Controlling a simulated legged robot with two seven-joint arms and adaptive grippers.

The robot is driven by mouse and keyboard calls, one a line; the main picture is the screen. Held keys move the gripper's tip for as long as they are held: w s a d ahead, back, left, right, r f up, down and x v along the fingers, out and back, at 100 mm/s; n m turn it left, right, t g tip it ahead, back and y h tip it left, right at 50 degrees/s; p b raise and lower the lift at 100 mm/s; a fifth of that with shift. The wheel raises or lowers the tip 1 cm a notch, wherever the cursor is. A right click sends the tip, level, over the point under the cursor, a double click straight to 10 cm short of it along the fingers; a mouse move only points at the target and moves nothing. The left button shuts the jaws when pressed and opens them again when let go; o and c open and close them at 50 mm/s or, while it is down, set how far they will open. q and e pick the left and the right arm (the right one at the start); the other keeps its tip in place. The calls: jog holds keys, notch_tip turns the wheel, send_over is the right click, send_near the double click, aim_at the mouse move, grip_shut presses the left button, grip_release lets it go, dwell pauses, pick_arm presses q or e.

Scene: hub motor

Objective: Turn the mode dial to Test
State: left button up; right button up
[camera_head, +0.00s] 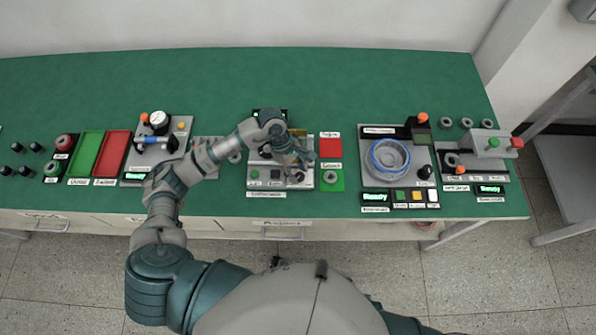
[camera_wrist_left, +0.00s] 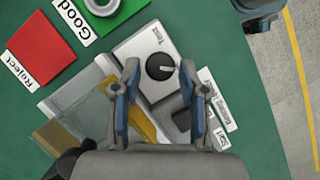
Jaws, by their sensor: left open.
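The mode dial (camera_wrist_left: 160,66) is a round black knob with a white pointer line, on a light grey panel (camera_wrist_left: 125,48). Its pointer faces right in the wrist view, away from the "Test" label (camera_wrist_left: 156,31) above it. My left gripper (camera_wrist_left: 160,76) is open, with one finger on each side of the dial; whether they touch it I cannot tell. In the head view my left gripper (camera_head: 296,160) is over the front right of the middle station (camera_head: 258,178) and partly hides it. My right gripper is not in view.
Beside the station are a red Reject pad (camera_head: 331,147) and a green Good pad (camera_head: 332,181) with a ring on it. A clear cover and a yellow part (camera_wrist_left: 143,125) sit close to the gripper. Other stations stand left and right; the table's back is clear.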

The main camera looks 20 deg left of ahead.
pick_arm(q)
jog(key=shift+d+f, duration=0.15)
jog(key=shift+f, duration=0.25)
grip_shut()
